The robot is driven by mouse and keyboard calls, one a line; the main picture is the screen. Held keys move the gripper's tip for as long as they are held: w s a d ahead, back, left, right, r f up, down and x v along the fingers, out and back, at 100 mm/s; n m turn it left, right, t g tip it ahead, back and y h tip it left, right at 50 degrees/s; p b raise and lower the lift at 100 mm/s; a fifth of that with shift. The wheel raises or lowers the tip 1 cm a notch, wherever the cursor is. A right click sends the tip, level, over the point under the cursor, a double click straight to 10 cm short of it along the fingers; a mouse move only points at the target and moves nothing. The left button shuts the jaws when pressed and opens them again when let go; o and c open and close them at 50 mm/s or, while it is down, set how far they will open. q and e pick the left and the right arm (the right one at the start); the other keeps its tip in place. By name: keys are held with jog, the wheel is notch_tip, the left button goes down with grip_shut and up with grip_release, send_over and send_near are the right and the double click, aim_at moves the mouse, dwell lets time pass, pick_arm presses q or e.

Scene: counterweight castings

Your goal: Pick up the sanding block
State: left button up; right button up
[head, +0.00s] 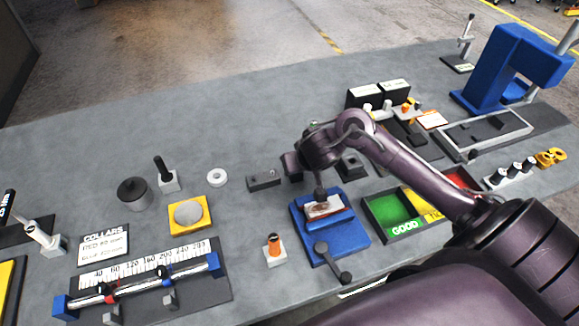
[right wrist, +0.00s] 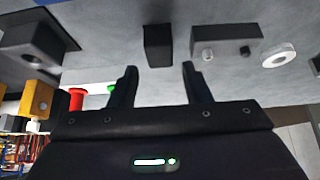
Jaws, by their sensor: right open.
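A plain dark block, which I take to be the sanding block (right wrist: 158,45), lies on the grey bench in the right wrist view. It shows just beyond the gap between the fingertips, apart from both fingers. My right gripper (right wrist: 158,70) is open and empty. In the head view my right gripper (head: 291,164) is low over the middle of the bench, behind the blue fixture, and it mostly hides the block. My left gripper is in neither view.
A dark block with two pegs (head: 265,180) and a white ring (head: 217,177) are left of the gripper. A dark holed block (head: 352,166) is to its right. The blue fixture (head: 350,238) stands in front. Bare bench lies behind.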

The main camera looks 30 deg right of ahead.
jog(key=b+x, duration=0.1)
jog(key=x, duration=0.2)
jog(key=shift+f, duration=0.15)
jog(key=b+x, duration=0.1)
jog(key=x, duration=0.1)
jog(key=shift+w+d+f, duration=0.15)
jog(key=shift+w+f, duration=0.05)
jog(key=shift+w, duration=0.1)
jog(key=shift+w+f, duration=0.25)
jog(key=shift+f, duration=0.05)
jog(key=shift+r, duration=0.1)
jog(key=c, duration=0.8)
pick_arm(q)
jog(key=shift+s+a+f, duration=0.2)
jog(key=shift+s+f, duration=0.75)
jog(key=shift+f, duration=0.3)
pick_arm(e)
jog(key=shift+r, duration=0.1)
